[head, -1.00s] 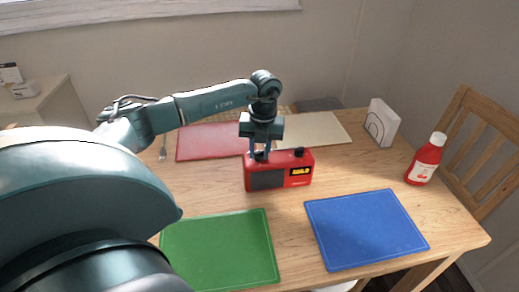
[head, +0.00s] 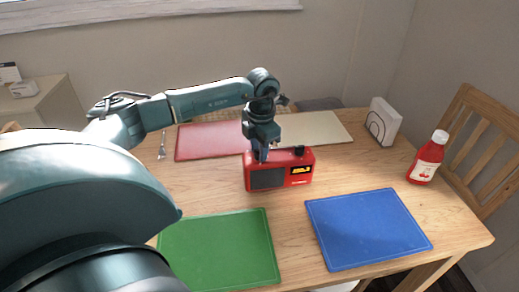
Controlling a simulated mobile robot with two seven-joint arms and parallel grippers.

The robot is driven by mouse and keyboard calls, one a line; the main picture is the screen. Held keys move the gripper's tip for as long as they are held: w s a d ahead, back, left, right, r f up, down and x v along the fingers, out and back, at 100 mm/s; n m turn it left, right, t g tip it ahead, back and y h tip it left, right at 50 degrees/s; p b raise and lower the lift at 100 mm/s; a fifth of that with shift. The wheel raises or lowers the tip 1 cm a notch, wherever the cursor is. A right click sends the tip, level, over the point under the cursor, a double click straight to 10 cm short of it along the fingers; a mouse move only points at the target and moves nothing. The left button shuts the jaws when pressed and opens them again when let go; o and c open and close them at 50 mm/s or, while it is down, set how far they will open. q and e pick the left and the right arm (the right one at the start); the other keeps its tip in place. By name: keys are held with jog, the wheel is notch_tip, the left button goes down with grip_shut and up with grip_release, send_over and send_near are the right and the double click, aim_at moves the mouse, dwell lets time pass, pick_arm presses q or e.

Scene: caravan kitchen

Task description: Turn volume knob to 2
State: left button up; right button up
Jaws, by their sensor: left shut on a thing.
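A red radio (head: 282,181) stands upright on the wooden table, with a dark speaker grille on its left front and a small lit yellow display (head: 301,170) on its right front. The display text is too small to read. A black knob (head: 299,150) shows on the right of its top. My left gripper (head: 261,157) points down at the left of the radio's top and is shut on a knob there. The gripper's fingers mostly hide that knob. My right gripper is not in view.
Green (head: 219,250), blue (head: 367,228), red (head: 210,141) and cream (head: 316,128) boards lie around the radio. A red bottle (head: 427,160) and a white napkin holder (head: 382,122) stand at the right. A fork (head: 162,146) lies at the left.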

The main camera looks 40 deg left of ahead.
aim_at(257, 155)
pick_arm(q)
jog(key=m+b, duration=0.1)
jog(key=m, duration=0.4)
jog(key=shift+a+m, duration=0.1)
jog(key=shift+m, duration=0.2)
jog(key=m, duration=0.2)
jog(key=m+b, duration=0.1)
jog(key=m, duration=0.2)
jog(key=shift+m+t+h, duration=0.3)
jog(key=o, duration=1)
jog(key=r, duration=0.8)
jog(key=s+r, duration=0.1)
jog(key=r, duration=0.4)
jog(key=shift+r, duration=0.1)
